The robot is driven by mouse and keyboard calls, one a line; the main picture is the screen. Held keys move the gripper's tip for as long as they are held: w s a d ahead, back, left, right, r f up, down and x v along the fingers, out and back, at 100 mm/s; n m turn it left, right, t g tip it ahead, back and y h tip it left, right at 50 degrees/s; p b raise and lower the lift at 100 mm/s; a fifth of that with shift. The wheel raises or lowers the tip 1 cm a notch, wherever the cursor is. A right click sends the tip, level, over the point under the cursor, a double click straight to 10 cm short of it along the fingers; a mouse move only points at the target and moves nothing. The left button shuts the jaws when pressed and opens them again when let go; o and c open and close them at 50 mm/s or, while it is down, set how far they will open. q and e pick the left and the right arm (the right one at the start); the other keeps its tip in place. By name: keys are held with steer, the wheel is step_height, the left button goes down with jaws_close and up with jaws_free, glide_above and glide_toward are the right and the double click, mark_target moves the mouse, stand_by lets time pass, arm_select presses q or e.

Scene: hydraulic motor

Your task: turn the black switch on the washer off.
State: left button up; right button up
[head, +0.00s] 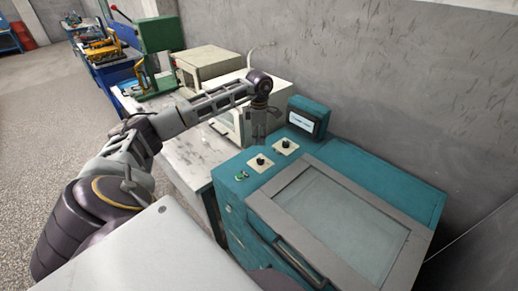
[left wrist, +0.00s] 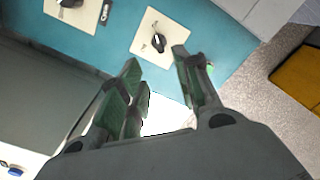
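The teal washer (head: 400,185) stands at the right in the head view. Two black switches on cream plates sit on its top: a front switch (head: 260,160) and a back switch (head: 286,144). In the left wrist view the front switch (left wrist: 158,42) lies just beyond the fingertips, and the back switch (left wrist: 68,3) is cut by the top edge. My left gripper (head: 258,138) hangs above the washer's left edge, fingers pointing down. Its fingers (left wrist: 158,62) are apart with nothing between them, and look clear of the switch. My right gripper is not in view.
A small display (head: 306,117) stands at the washer's back. A green button (head: 242,176) is near the front switch. A grey-framed glass lid (head: 345,215) covers the right part. A cream machine (head: 208,66) and workbenches stand to the left, with a wall behind.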

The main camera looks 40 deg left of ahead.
arm_select(q)
steer(key=b, duration=0.3)
glide_above(259, 159)
steer(key=shift+f, duration=2.7)
steer(key=shift+f+b, duration=0.95)
steer(key=shift+f, duration=0.7)
steer(key=shift+f+b, duration=0.75)
steer(key=shift+f, duration=0.65)
steer(key=shift+c, duration=0.6)
jaws_close()
